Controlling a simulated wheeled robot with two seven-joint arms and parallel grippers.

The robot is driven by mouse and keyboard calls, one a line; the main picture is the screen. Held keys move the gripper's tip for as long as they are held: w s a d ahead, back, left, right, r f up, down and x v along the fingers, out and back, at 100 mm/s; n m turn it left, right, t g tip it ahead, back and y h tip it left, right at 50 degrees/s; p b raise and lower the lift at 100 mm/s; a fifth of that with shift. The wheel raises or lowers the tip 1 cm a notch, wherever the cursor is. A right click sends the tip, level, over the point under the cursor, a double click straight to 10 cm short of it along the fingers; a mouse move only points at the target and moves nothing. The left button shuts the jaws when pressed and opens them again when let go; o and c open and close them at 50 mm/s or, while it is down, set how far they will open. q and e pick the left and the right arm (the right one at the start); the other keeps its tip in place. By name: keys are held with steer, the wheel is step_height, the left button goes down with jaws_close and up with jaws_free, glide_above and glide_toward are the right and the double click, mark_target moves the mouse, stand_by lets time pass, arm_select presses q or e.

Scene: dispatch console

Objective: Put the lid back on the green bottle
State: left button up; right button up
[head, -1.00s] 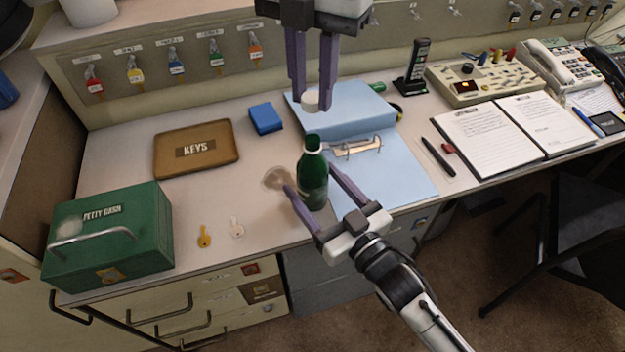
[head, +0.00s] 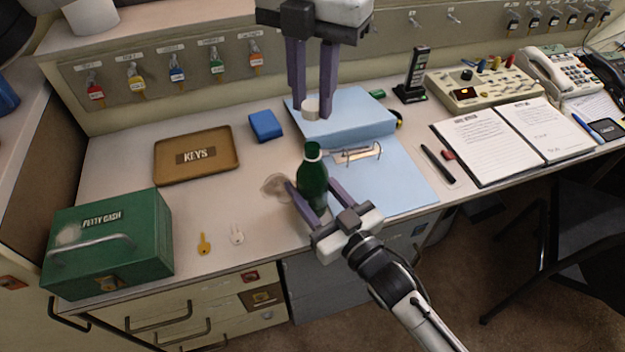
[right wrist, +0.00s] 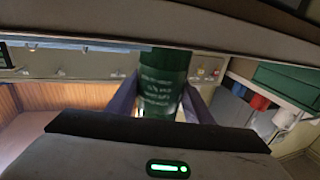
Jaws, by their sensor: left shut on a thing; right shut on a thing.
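The white lid (head: 310,107) is held between the fingertips of my left gripper (head: 312,112), which reaches down from the top of the head view. The lid is apart from the bottle, above and behind its neck in the picture.
A blue binder (head: 345,112) and a clipboard (head: 385,185) lie behind and right of the bottle. A keys tray (head: 228,165), blue box (head: 265,125), green petty cash box (head: 140,235) and two loose keys (head: 204,244) are left. The desk's front edge is close by.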

arm_select(q)
steer(key=shift+f, duration=2.45)
steer(key=shift+f, duration=0.9)
steer(key=shift+f, duration=0.6)
